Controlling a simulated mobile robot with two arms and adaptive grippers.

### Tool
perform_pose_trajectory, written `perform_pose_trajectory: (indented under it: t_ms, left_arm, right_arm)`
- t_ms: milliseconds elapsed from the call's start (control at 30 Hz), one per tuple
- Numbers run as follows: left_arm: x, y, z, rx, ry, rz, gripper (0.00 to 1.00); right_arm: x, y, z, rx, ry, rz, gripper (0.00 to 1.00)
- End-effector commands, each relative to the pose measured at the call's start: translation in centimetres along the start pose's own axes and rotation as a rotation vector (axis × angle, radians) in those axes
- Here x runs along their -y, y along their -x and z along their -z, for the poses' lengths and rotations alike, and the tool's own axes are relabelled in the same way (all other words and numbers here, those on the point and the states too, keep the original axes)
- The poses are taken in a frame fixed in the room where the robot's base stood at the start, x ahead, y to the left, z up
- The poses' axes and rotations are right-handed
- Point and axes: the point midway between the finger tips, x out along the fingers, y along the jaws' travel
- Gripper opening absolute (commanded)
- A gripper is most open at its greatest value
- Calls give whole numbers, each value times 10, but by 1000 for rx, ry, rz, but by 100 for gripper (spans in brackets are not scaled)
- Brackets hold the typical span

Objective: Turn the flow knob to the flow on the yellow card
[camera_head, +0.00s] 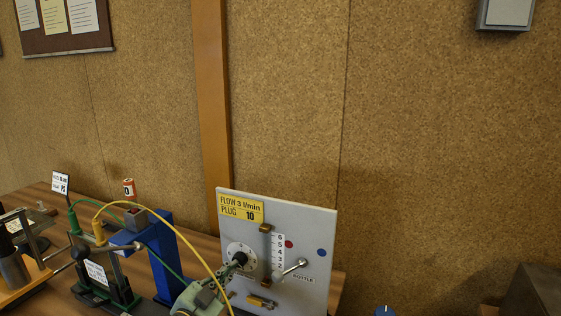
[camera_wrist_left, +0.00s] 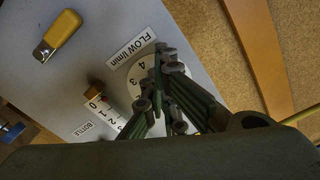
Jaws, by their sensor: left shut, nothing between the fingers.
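The yellow card (camera_head: 241,208) on the grey panel (camera_head: 318,238) reads "FLOW 3 l/min, PLUG 10". Below it is the white flow dial (camera_head: 232,250). The dark flow knob (camera_head: 240,258) sits over the dial, partly covered by my left gripper (camera_head: 235,266). In the left wrist view the closed fingers (camera_wrist_left: 165,60) lie in front of the dial (camera_wrist_left: 137,75), under the "FLOW l/min" label (camera_wrist_left: 131,48). The fingers hold nothing and hide the knob there, so its setting and any contact are unclear. My right gripper is out of view.
A yellow-handled part (camera_wrist_left: 57,35) is also on the panel. A blue stand (camera_head: 160,250) with yellow and green cables is left, the yellow one crossing near my arm.

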Motion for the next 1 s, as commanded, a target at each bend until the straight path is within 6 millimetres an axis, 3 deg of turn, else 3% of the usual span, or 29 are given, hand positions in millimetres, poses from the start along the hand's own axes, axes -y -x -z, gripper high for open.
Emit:
perform_pose_trajectory:
  t_ms: [33, 700, 1000]
  left_arm:
    - [4, -3, 14, -29, 2, 7, 0]
    - [6, -2, 5, -28, 0, 7, 0]
    - [5, 30, 2, -17, 1, 3, 0]
  right_arm:
    - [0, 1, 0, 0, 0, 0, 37]
    - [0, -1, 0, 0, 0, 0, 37]
    - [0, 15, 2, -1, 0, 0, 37]
